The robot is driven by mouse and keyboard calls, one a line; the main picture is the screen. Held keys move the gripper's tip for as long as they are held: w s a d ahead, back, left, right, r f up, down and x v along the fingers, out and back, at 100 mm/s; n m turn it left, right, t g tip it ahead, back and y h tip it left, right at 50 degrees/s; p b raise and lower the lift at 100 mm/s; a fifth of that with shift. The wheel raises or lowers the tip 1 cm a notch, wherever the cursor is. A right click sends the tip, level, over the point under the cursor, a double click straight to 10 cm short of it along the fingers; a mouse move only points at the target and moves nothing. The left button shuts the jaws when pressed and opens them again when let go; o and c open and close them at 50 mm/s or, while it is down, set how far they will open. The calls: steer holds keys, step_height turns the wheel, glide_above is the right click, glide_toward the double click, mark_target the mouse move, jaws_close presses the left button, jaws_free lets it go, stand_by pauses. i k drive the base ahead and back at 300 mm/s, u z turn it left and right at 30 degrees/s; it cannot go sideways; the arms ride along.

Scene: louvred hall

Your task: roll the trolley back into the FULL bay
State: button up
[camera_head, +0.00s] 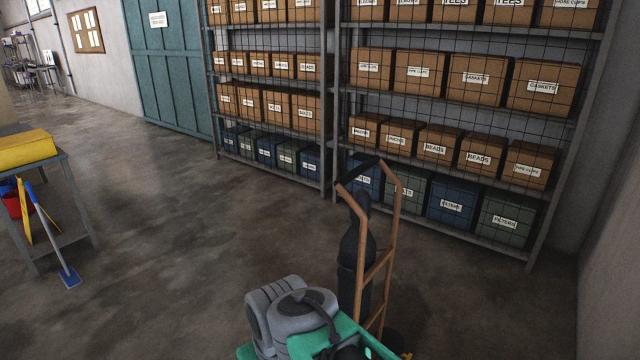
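The trolley (392,215) is an orange-brown two-railed hand truck with a black grip bar across its top. It stands right of the middle, in front of the shelving. A dark cylinder-like load (350,250) with a narrow top shows at its frame. Its lower end is mostly hidden behind green and grey parts at the bottom edge, which look like my arm. I cannot tell whether the trolley is tilted. My gripper cannot be made out. No bay marked FULL shows in this view.
Wire-fronted shelving (333,100) with labelled boxes and bins lines the back. A teal door (165,65) stands to its left. A grey table (62,190) with a yellow item (25,150) is at left, a blue-headed broom (68,275) beside it. Floor between is clear. A wall closes the right.

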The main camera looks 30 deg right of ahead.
mark_target(357, 265)
steer(key=u, duration=0.45)
steer(key=i, duration=0.6)
steer(key=u, duration=0.3)
